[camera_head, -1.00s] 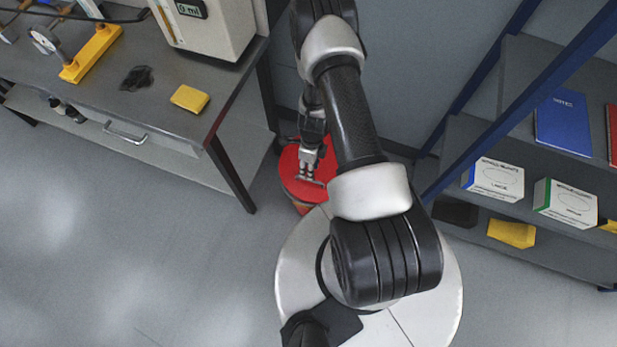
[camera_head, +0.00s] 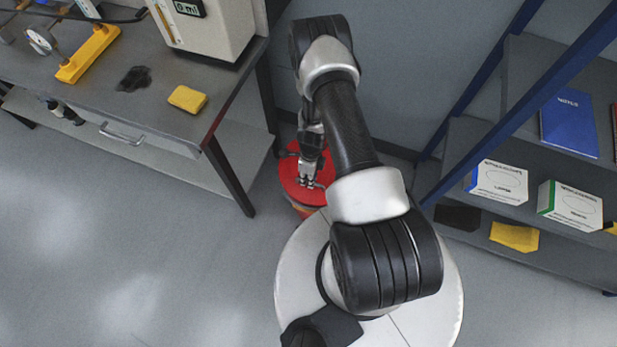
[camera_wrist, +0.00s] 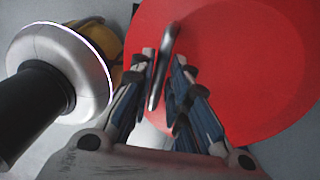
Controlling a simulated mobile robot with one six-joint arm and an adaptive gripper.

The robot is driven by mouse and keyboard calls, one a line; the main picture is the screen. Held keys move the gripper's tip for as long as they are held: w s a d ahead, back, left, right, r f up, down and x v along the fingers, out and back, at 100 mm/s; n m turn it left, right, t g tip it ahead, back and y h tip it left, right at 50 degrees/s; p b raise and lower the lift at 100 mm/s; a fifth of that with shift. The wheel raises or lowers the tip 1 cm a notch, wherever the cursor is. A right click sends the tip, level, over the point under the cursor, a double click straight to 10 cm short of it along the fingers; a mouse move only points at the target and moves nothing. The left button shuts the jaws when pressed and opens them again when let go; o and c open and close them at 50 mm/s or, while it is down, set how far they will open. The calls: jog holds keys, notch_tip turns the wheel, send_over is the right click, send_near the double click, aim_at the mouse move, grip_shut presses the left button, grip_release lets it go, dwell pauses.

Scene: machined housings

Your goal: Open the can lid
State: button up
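The red can (camera_head: 294,196) with its round red lid stands on the floor between the bench and the shelf. The lid (camera_wrist: 235,55) fills much of the wrist view and looks closed. A grey metal bar handle (camera_wrist: 165,50) is on the lid. My gripper (camera_wrist: 163,62) is open, with one finger on each side of the handle and narrow gaps beside it. In the head view my gripper (camera_head: 309,183) is low over the lid, and my arm hides part of the can.
A grey bench (camera_head: 150,98) with a yellow sponge (camera_head: 187,99) stands at left. A blue-framed shelf (camera_head: 470,140) with boxes (camera_head: 497,183) stands at right. The open floor (camera_head: 130,250) at lower left is clear.

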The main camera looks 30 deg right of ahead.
grip_shut()
dwell(0.4)
